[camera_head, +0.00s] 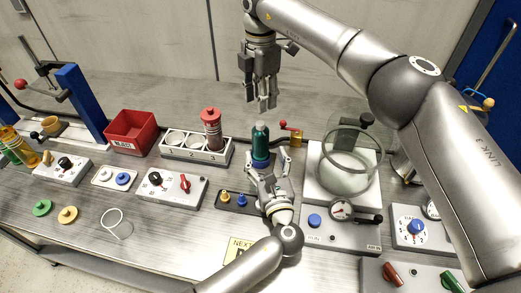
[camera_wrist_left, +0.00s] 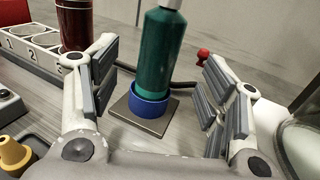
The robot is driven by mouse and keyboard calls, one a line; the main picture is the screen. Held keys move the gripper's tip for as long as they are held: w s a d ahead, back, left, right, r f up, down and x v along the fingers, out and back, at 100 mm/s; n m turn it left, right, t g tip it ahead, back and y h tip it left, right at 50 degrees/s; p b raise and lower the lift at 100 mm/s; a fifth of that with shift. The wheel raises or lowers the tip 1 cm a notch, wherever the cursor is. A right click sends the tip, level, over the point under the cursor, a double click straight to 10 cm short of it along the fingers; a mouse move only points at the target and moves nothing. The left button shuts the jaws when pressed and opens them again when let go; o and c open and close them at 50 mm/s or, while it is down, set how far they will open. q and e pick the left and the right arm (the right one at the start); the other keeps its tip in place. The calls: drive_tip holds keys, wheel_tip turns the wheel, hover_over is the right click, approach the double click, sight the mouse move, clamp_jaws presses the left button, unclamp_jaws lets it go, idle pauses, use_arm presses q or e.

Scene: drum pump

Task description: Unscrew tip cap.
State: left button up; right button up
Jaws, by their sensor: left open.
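A green bottle (camera_head: 260,140) stands upright in a blue ring (camera_head: 261,162), which sits on a square metal plate (camera_wrist_left: 142,122) in the left wrist view. A small pale cap (camera_wrist_left: 171,4) tops the bottle, cut off by that view's upper edge. My left gripper (camera_head: 268,160) is open, with its fingers on either side of the bottle and visible gaps on both sides (camera_wrist_left: 155,85). My right gripper (camera_head: 263,104) hangs above the bottle, fingers pointing down, apart from the cap. Its finger spacing is unclear.
A numbered rack (camera_head: 190,149) with a red cylinder (camera_head: 211,128) stands left of the bottle. A red-handled lever (camera_head: 292,130) and a glass chamber (camera_head: 348,158) are to its right. Small yellow and blue knobs (camera_head: 233,199) lie close to my left wrist.

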sight(262, 146)
use_arm(q)
drive_tip(key=w, duration=0.2)
drive_tip(key=w+a, duration=0.1)
drive_tip(key=w, duration=0.4)
drive_tip(key=shift+w+a, duration=0.25)
drive_tip(key=shift+w, duration=0.15)
use_arm(e)
drive_tip(key=shift+w+f, duration=0.1)
use_arm(q)
clamp_jaws()
use_arm(e)
drive_tip(key=shift+f, duration=0.1)
drive_tip(key=shift+f, duration=3.9)
clamp_jaws()
